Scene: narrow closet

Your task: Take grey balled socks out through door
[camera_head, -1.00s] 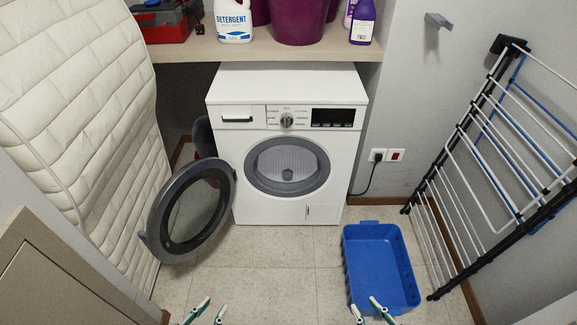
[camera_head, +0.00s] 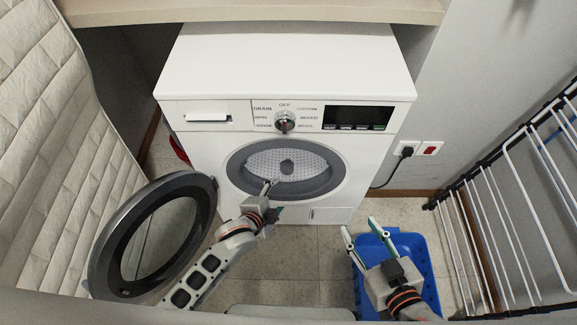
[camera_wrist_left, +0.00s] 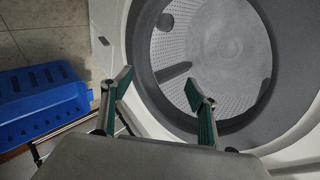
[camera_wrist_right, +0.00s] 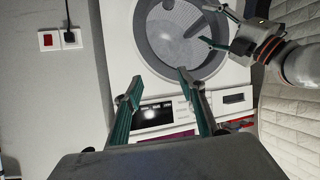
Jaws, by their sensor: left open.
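The washing machine (camera_head: 190,75) stands against the back wall with its round door (camera_head: 205,215) swung open to the left. Its perforated drum (camera_head: 265,160) also shows in the left wrist view (camera_wrist_left: 215,90). A small grey rounded shape (camera_head: 287,168) sits at the drum's middle; I cannot tell whether it is the balled socks or part of the drum. My left gripper (camera_head: 269,188) is at the lower rim of the door opening, open and empty, its fingers pointing at the drum (camera_wrist_left: 160,88). My right gripper (camera_head: 360,228) is open and empty above the blue basket (camera_head: 424,268).
A drying rack (camera_head: 490,210) leans along the right wall. A quilted mattress (camera_head: 60,130) lines the left side. A shelf (camera_head: 270,11) overhangs the machine. A plug and cable (camera_head: 405,153) are on the right wall. Tiled floor shows between machine and basket.

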